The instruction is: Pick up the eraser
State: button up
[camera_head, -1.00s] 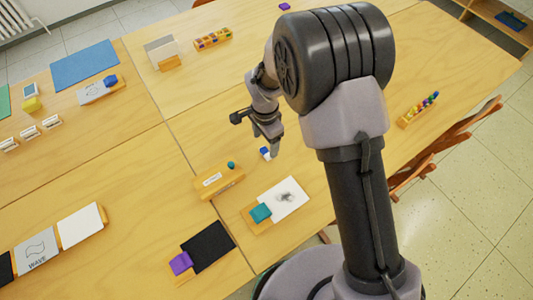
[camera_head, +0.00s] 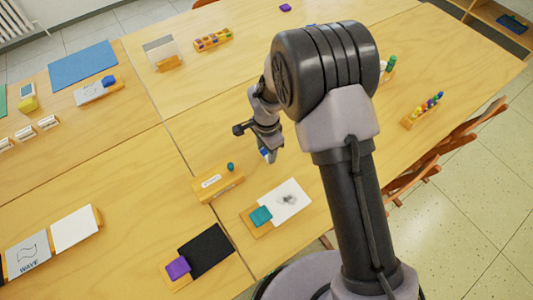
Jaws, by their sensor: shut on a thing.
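The eraser (camera_head: 266,155) is a small blue-and-white block near the middle of the view. My gripper (camera_head: 269,150) points down and is shut on it. The fingers and wrist cover most of the eraser, so only a small part shows. I cannot tell whether it still touches the table.
A rack of coloured pegs (camera_head: 422,111) stands at the right. Table space around the gripper is clear.

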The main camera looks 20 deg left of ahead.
notch_tip(320, 180, up, 4)
jog(key=shift+r+p, duration=0.1)
jog(key=shift+p, duration=1.05)
jog(key=s+d, duration=0.3)
jog(key=d, duration=0.1)
jog(key=s+d+p, duration=0.1)
jog(key=s+d, duration=0.3)
jog(key=s+d+p, duration=0.1)
jog(key=s+d, duration=0.2)
jog(key=d, duration=0.1)
jog(key=shift+s+d+r, duration=0.1)
jog(key=shift+s+r, duration=0.1)
jog(key=shift+r, duration=0.2)
